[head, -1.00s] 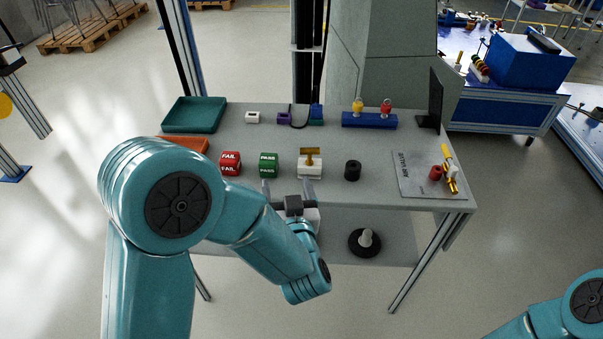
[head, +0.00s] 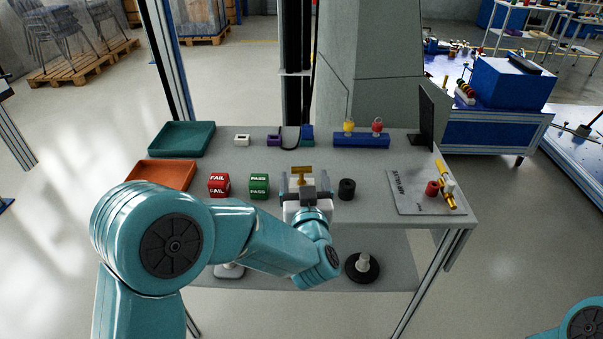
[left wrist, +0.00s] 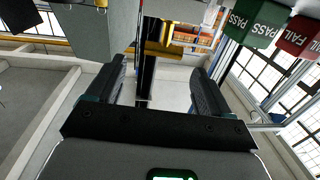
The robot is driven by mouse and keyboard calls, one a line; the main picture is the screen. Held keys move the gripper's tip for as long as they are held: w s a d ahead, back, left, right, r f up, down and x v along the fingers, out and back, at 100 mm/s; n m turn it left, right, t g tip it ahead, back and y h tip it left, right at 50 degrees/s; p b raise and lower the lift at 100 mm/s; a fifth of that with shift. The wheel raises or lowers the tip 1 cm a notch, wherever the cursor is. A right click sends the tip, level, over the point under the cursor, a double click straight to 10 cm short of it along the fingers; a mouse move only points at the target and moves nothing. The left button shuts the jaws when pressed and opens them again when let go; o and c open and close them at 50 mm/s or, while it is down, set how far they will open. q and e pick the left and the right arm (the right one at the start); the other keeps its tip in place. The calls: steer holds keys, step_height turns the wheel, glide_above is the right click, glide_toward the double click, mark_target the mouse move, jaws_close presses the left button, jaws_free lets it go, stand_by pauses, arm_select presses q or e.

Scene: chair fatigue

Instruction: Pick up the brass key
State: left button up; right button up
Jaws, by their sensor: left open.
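The brass key (head: 302,170) stands upright in a white block on the grey table, with its flat gold top showing. In the left wrist view the gold key (left wrist: 162,48) shows ahead of the fingers, roughly in line with the gap. My left gripper (head: 304,182) is open and empty, with its fingers on either side of the white block's place at the table's front. The gripper hides most of the block, and I cannot tell whether the fingers touch anything. My right gripper is out of view; only part of my right arm shows at the lower right.
Beside the key are a green PASS cube (head: 259,187), a red FAIL cube (head: 219,185) and a black cylinder (head: 346,189). An orange tray (head: 163,175) and green tray (head: 181,139) lie left. A blue bar (head: 361,141) stands behind, and a grey plate (head: 410,190) lies right.

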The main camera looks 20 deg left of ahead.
mark_target(302, 170)
arm_select(q)
steer(key=x, duration=0.5)
steer(key=shift+w+a+f, duration=0.2)
steer(key=shift+w+f, duration=0.05)
steer(key=shift+w, duration=0.05)
steer(key=shift+s+r, duration=0.1)
steer(key=c, duration=1.2)
